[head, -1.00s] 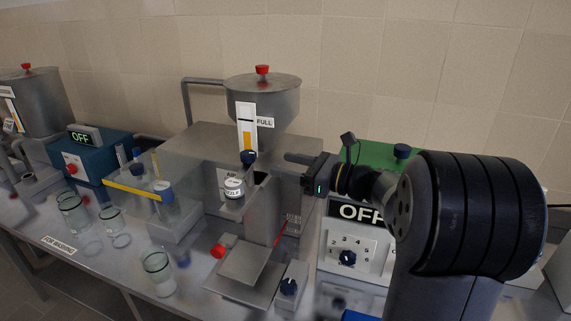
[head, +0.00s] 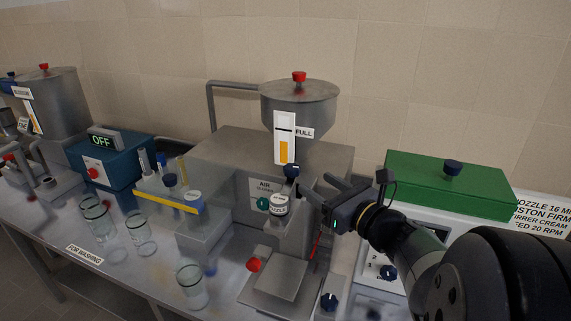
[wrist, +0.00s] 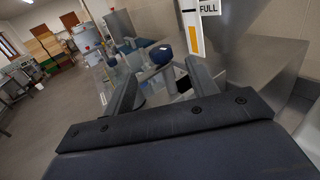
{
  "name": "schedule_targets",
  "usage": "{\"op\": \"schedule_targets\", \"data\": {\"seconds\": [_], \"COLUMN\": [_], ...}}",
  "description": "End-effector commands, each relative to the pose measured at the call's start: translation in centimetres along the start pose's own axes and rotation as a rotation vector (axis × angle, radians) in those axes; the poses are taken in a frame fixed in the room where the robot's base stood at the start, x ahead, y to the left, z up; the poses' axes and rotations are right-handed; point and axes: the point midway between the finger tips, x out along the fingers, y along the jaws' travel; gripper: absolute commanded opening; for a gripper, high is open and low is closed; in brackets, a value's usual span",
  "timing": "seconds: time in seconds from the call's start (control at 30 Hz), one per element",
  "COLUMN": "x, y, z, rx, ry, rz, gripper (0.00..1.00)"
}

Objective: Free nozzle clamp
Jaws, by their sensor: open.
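A dark blue knob (head: 291,170) sits on the filling machine just above a white collar labelled NOZZLE (head: 279,207). It appears to be the nozzle clamp, though no label confirms this. My gripper (head: 314,187) is open and empty, just right of the knob and slightly lower in the head view. In the wrist view the knob (wrist: 161,54) shows beyond and between the two spread fingers of my gripper (wrist: 162,72). I see no contact with it. The collar is hard to make out in the wrist view.
The steel hopper (head: 299,105) with its FULL gauge (head: 285,138) stands above the knob. A red knob (head: 253,265) and a platform (head: 280,280) are below. A green-topped box (head: 450,185) stands right. Several glass beakers (head: 191,286) stand left near the bench front.

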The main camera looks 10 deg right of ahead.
Motion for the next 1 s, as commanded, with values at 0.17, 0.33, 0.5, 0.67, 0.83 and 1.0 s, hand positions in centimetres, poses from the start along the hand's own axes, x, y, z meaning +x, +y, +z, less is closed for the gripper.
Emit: {"op": "schedule_targets", "data": {"seconds": [0.17, 0.33, 0.5, 0.67, 0.83, 1.0], "x": [2.7, 5.8, 8.3, 9.6, 9.9, 9.9], "y": [0.1, 0.1, 0.1, 0.1, 0.1, 0.1], "z": [0.1, 0.1, 0.1, 0.0, 0.0, 0.0], "rx": [0.004, 0.004, 0.003, 0.002, 0.001, 0.001], "ry": [0.002, 0.002, 0.001, 0.001, 0.0, 0.0], "rz": [0.007, 0.007, 0.005, 0.003, 0.002, 0.002], "gripper": [0.55, 0.55, 0.55, 0.55, 0.55, 0.55]}}
